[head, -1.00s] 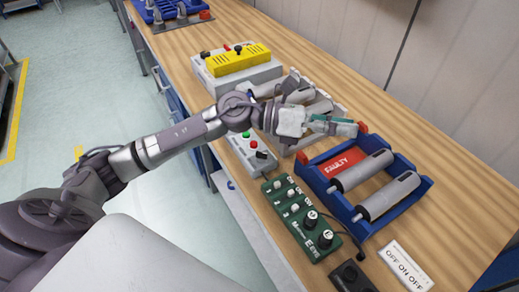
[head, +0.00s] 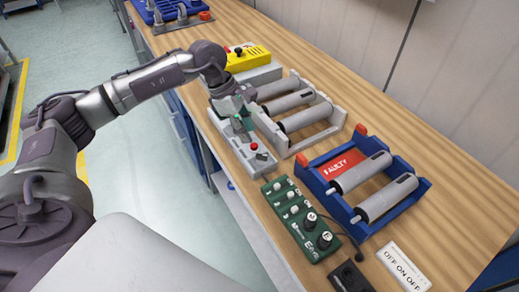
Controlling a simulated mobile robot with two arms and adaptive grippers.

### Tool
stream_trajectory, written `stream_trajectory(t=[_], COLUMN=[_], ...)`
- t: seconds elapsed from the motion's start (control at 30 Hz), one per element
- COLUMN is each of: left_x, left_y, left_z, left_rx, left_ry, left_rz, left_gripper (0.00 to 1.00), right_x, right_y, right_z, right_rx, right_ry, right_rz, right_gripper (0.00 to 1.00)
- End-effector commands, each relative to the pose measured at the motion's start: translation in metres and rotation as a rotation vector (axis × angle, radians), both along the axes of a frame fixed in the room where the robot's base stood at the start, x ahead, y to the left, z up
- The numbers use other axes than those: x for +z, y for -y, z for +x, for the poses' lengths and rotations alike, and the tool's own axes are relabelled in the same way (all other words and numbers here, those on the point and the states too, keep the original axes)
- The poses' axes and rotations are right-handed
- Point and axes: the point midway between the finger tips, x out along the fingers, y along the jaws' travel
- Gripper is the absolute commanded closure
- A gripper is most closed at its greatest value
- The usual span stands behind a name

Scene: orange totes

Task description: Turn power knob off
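Several knobs are in view, and I cannot tell which one is the power knob. A grey control box (head: 257,167) has a red button (head: 253,147) and a small dark switch at its near end. A green panel (head: 303,226) carries small white knobs and two larger black knobs. A black box (head: 352,277) sits beside a white "OFF ON OFF" label (head: 404,267) at the bottom. My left gripper (head: 241,127) points down over the far end of the grey control box and hides part of it. Its finger opening is too small to judge. My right gripper is out of view.
A grey rack (head: 338,118) of cylinders stands right of my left gripper. A blue "FAULTY" tray (head: 425,187) holds two more. A yellow-topped box (head: 253,55) is behind the gripper. Bare wooden bench (head: 400,125) lies to the right.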

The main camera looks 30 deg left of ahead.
Motion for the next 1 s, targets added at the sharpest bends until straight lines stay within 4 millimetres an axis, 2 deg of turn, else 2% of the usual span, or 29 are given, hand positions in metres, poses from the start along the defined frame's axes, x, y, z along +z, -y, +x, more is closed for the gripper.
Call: stream_trajectory(t=[0.2,0.4,0.6,0.87,1.0], left_x=[-0.042,-0.070,-0.082,-0.083,-0.083], left_y=[0.019,0.030,0.034,0.034,0.034], left_z=[0.004,0.007,0.008,0.008,0.008], left_rx=[-0.001,-0.002,-0.001,-0.001,0.000], left_ry=[-0.003,-0.003,0.000,0.001,0.001], left_rz=[-0.003,-0.004,-0.002,-0.003,-0.003], left_gripper=[0.64,0.64,0.64,0.64,0.87], right_x=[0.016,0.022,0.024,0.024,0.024], right_y=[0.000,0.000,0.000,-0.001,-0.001], right_z=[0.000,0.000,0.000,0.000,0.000], right_rx=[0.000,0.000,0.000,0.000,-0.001], right_ry=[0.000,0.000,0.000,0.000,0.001], right_rz=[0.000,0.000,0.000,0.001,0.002], right_gripper=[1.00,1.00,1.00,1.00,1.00])
